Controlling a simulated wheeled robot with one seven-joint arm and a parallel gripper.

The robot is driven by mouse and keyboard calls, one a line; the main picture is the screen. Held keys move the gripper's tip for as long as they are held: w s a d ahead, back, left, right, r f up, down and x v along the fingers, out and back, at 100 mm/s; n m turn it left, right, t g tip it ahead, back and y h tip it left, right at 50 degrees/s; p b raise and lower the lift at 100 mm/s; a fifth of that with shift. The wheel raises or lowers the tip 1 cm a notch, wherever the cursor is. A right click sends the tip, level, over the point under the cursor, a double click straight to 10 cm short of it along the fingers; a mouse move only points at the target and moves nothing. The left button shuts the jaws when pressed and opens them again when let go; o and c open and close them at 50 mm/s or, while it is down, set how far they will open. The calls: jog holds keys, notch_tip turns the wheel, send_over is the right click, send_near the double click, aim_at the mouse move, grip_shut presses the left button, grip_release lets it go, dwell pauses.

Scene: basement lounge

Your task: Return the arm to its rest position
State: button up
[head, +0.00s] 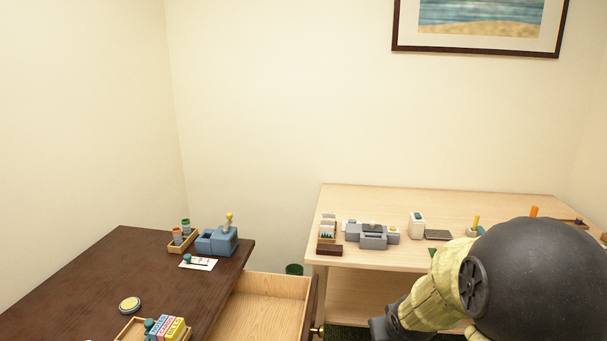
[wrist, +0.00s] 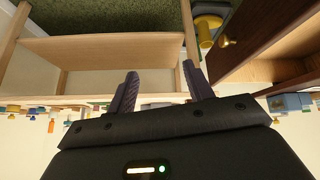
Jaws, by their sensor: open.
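My gripper (wrist: 160,70) shows in the wrist view with two dark fingers spread apart and nothing between them. That view is upside down. The fingers point toward the light wooden desk (wrist: 100,50) and its open shelf space. In the head view my yellow and black arm (head: 440,290) fills the lower right, in front of the light desk (head: 440,198). The fingertips cannot be made out in the head view.
A dark desk (head: 85,275) stands at left with its drawer (head: 265,305) pulled open. A card box (head: 168,328), a round tin (head: 130,305) and a blue device (head: 217,240) sit on it. A grey device (head: 372,235) and several small items stand on the light desk.

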jog(key=s+a+f+m+g, duration=0.1)
jog(key=s+a+g, duration=0.1)
jog(key=s, duration=0.6)
jog(key=s+a+g, duration=0.2)
jog(key=s, duration=0.6)
notch_tip(320, 180, up, 28)
jog(key=p, duration=2.8)
jog(key=shift+w+y, duration=0.2)
jog(key=shift+y, duration=0.1)
jog(key=shift+f, duration=0.1)
